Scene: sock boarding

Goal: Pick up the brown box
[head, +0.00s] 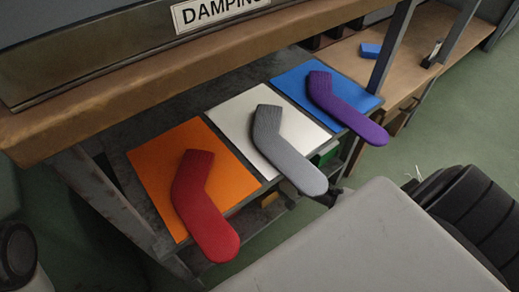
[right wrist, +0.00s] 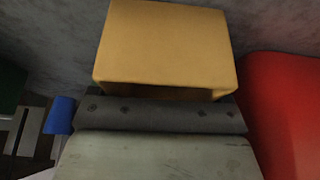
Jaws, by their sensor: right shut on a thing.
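The brown box (right wrist: 165,45), yellow-brown in colour, fills the upper middle of the right wrist view. My right gripper (right wrist: 162,108) is shut on it; its dark pad lies across the box's near edge and hides part of that side. In the head view only a small yellow-brown patch of the box (head: 268,200) shows in the shade below the sock boards. My left gripper is in neither view.
Orange (head: 150,158), white (head: 240,105) and blue (head: 290,75) sheets bear red, grey and purple sock shapes above the box. A green thing (head: 326,154) shows underneath. The wrist view has a red thing (right wrist: 285,110) close right and a blue one (right wrist: 59,113) left.

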